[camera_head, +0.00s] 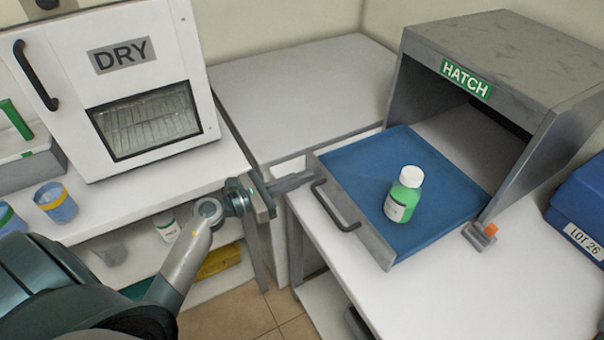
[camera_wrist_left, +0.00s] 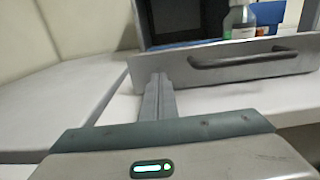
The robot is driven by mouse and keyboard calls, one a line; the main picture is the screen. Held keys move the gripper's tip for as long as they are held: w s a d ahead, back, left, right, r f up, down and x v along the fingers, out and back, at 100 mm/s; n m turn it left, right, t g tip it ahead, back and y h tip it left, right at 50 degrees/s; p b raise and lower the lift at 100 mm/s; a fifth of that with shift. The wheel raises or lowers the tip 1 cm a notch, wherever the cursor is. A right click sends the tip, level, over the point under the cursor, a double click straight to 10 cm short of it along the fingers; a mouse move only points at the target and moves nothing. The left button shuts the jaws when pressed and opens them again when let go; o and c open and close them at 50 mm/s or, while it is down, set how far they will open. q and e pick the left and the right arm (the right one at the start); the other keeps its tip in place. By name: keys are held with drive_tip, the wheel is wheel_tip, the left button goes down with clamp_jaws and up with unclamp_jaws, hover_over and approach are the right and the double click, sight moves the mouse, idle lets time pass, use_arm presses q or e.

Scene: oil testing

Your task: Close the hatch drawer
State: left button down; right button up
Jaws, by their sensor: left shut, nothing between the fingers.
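The hatch (camera_head: 500,60) is a grey box with an open front and a green HATCH sign. Its drawer (camera_head: 350,239) is pulled out, with a blue floor, a grey front panel and a dark handle (camera_head: 333,208). A green bottle with a white cap (camera_head: 404,195) stands upright in the drawer. My left gripper (camera_head: 308,177) is shut and empty, its fingertips close to the left end of the drawer front. In the left wrist view, the fingers (camera_wrist_left: 158,82) point at the drawer front (camera_wrist_left: 225,64), left of the handle. I cannot tell whether they touch. My right gripper is not in view.
A white DRY cabinet (camera_head: 118,75) stands on the left bench, with blue cups (camera_head: 55,202) in front. A blue LOT 26 box (camera_head: 585,215) is right of the hatch. A small grey and orange part (camera_head: 481,235) sits by the hatch's front corner. The table front is clear.

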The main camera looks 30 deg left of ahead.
sight(317, 172)
use_arm(q)
drive_tip(key=shift+w+d, duration=0.15)
drive_tip(key=shift+w, duration=0.05)
drive_tip(key=x, duration=0.4)
drive_tip(key=shift+w+d, duration=0.1)
drive_tip(key=shift+w, duration=0.1)
drive_tip(key=shift+s, duration=0.1)
idle(0.3)
